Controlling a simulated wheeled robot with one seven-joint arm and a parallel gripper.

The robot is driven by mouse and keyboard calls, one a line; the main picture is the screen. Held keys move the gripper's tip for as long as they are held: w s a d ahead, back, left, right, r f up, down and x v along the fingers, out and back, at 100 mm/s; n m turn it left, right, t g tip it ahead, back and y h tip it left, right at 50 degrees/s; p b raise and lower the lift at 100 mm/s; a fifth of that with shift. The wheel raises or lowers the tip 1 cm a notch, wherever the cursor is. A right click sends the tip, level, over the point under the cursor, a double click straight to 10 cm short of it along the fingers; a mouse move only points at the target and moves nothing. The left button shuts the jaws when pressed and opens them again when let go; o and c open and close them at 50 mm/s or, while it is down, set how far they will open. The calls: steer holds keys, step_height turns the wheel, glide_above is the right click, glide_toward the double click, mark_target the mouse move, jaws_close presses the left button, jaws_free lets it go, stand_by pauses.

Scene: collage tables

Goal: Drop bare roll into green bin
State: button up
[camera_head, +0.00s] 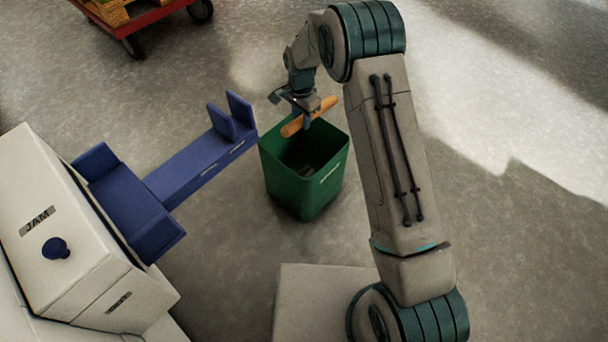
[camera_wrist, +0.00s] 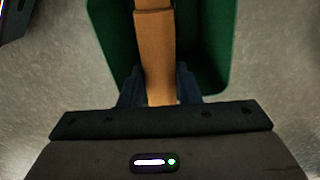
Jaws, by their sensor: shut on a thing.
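The bare roll (camera_head: 309,117) is an orange-brown tube. My gripper (camera_head: 305,122) is shut on it and holds it tilted over the open top of the green bin (camera_head: 301,199). In the wrist view the roll (camera_wrist: 155,50) runs up the middle between the fingers of my gripper (camera_wrist: 158,88). The green bin (camera_wrist: 213,45) shows behind and below it. The bin stands upright on the floor, and something dark lies inside it, too dim to make out.
A white machine marked JAM (camera_head: 40,235) with a blue tray and arm (camera_head: 190,172) stands left of the bin. A red cart (camera_head: 125,27) is at the far upper left. The grey floor (camera_head: 500,230) to the right is clear.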

step_height(320, 180, down, 6)
steer(key=b, duration=0.3)
steer(key=shift+r+b, duration=0.1)
steer(key=shift+b, duration=0.25)
steer(key=o, duration=1)
steer(key=shift+o, duration=0.2)
step_height(320, 180, up, 14)
steer(key=p, duration=0.5)
